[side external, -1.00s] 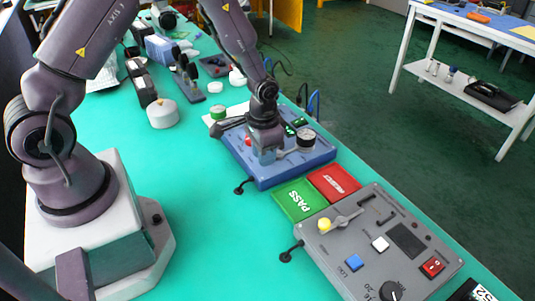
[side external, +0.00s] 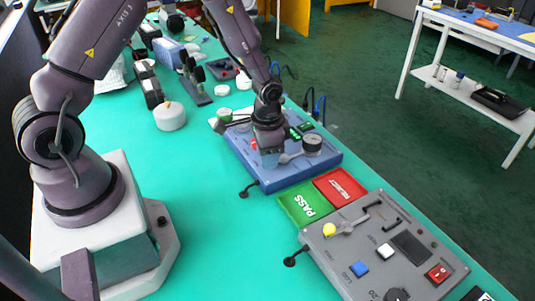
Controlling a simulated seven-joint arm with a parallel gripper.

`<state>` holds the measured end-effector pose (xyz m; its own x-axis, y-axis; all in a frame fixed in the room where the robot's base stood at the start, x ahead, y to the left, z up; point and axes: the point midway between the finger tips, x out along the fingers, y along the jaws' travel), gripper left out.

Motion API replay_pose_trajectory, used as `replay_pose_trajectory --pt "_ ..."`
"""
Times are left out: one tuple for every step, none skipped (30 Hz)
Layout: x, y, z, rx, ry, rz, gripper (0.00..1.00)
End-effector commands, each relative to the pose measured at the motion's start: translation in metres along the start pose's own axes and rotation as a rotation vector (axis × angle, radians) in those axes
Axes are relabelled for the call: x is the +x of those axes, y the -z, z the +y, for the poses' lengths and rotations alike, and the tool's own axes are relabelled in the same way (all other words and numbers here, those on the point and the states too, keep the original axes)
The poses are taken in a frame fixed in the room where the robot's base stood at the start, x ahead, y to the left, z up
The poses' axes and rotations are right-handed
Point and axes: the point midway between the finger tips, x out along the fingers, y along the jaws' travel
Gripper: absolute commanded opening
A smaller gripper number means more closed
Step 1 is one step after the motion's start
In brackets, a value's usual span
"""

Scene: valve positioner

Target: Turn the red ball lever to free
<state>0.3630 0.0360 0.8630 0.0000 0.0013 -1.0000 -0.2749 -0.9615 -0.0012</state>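The blue valve positioner box (side external: 285,182) lies on the green table in the middle of the side external view. A small red ball (side external: 254,144) shows at its left part, beside my gripper. My gripper (side external: 270,158) is over the box, pointing down, with its tips close to the top face. It hides part of the box, and I cannot tell whether it touches the red ball or its lever. The finger gap is too small to see. A grey lever arm (side external: 291,157) shows right of my gripper, near a round gauge (side external: 312,144).
A green PASS tray (side external: 306,204) and a red tray (side external: 340,186) lie in front of the box. A grey panel (side external: 385,250) with a yellow ball lever (side external: 330,230) is nearer. A white round pot (side external: 170,117) stands left. The table between is clear.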

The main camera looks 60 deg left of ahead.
Motion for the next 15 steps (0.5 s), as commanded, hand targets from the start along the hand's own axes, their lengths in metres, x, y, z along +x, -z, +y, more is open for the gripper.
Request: replay_pose_trajectory --pt "0.000 0.000 0.000 0.000 0.000 0.000 0.47" --pt "0.000 0.000 0.000 -0.001 0.000 0.000 0.49" --pt "0.000 0.000 0.000 -0.001 0.000 0.000 0.49" --pt "0.000 0.000 0.000 -0.001 0.000 0.000 0.49" --pt "0.000 0.000 0.000 -0.001 0.000 0.000 0.49" --pt "0.000 0.000 0.000 -0.001 -0.001 0.000 0.49" --pt "0.001 0.000 0.000 -0.001 -0.001 0.000 0.49" --pt "0.001 0.000 0.000 -0.001 -0.001 0.000 0.49" --pt "0.000 0.000 0.000 -0.002 -0.001 0.001 0.49" --pt "-0.001 0.000 0.000 -0.002 -0.001 0.001 0.49" --pt "-0.002 0.000 0.000 -0.002 -0.001 0.001 0.49" --pt "-0.005 0.000 0.000 -0.002 0.000 0.002 0.49" --pt "-0.007 0.001 0.000 -0.002 0.000 0.002 0.49" --pt "-0.011 0.001 0.000 -0.002 0.000 0.004 0.49" --pt "-0.018 0.001 0.000 -0.001 0.001 0.005 0.49"
